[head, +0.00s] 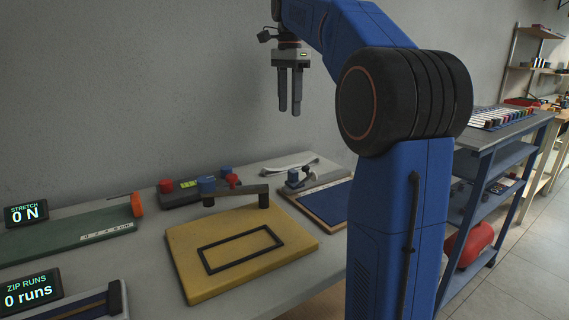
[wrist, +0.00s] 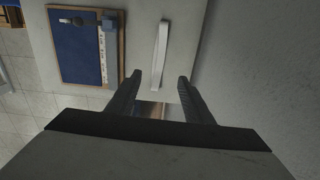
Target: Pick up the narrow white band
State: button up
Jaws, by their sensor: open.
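The narrow white band (head: 290,165) lies flat on the grey table near the wall in the head view. It also shows in the wrist view as a long thin white strip (wrist: 160,55), ahead of and between my fingers. My gripper (head: 290,112) hangs above the back of the table, pointing down, with a clear gap below it. In the wrist view my gripper (wrist: 157,78) has its two dark fingers apart with nothing between them. The band is apart from the fingers.
A blue board with a ruler and a small clamp (wrist: 85,45) lies beside the band. A yellow board with a black frame (head: 185,255), a red-and-blue fixture (head: 190,190) and a green board (head: 60,240) share the table. The wall (wrist: 240,60) is close to the band.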

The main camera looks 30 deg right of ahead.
aim_at(289, 168)
notch_tip(289, 168, down, 17)
jog(key=shift+s+f, duration=0.1)
jog(key=shift+s, duration=0.05)
dwell(0.6)
jog(key=shift+f, duration=0.1)
dwell(0.4)
jog(key=c, duration=1.1)
